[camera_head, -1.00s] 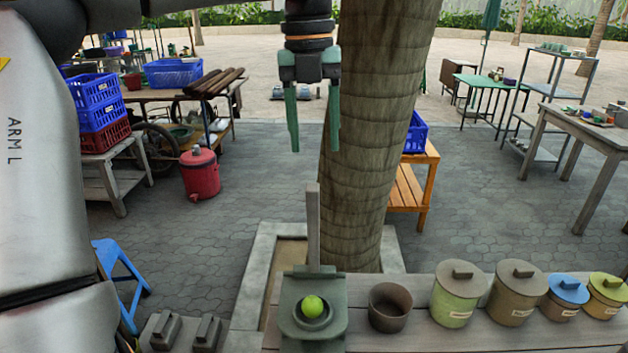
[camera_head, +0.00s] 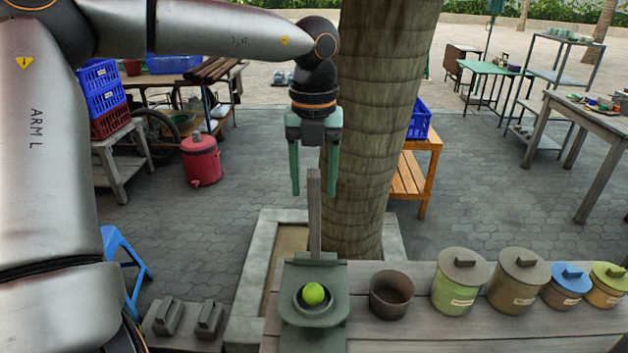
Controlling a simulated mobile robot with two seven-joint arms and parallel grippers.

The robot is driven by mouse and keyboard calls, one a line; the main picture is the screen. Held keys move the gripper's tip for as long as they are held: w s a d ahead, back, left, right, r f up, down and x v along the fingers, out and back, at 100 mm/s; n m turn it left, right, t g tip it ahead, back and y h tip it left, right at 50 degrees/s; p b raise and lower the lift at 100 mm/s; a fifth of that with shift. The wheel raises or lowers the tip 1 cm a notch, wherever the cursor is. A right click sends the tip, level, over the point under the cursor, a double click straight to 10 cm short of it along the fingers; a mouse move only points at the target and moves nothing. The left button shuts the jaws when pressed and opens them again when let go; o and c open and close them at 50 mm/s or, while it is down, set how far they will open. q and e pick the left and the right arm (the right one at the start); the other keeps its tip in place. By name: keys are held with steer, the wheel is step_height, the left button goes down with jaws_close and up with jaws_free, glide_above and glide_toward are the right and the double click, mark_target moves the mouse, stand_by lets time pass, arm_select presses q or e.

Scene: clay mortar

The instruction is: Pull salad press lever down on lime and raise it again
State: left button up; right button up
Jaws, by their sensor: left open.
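The grey-green salad press (camera_head: 313,334) stands on the wooden table, with its lever (camera_head: 314,215) upright at the back. A green lime (camera_head: 313,293) sits in the round cup of the press. My left gripper (camera_head: 313,190) points down with its two green fingers spread wide. In the picture the lever's top lies between the fingertips; the fingers do not appear to touch it. My right gripper is not visible.
A dark empty bowl (camera_head: 391,294) stands right of the press. Several lidded jars, such as the green jar (camera_head: 460,282), line the table further right. A tree trunk (camera_head: 375,130) rises behind the table. A grey double-handled object (camera_head: 185,319) lies at left.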

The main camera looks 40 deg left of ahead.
arm_select(q)
steer(key=shift+f, duration=0.2)
steer(key=shift+c, duration=0.2)
jaws_close()
stand_by(1.2)
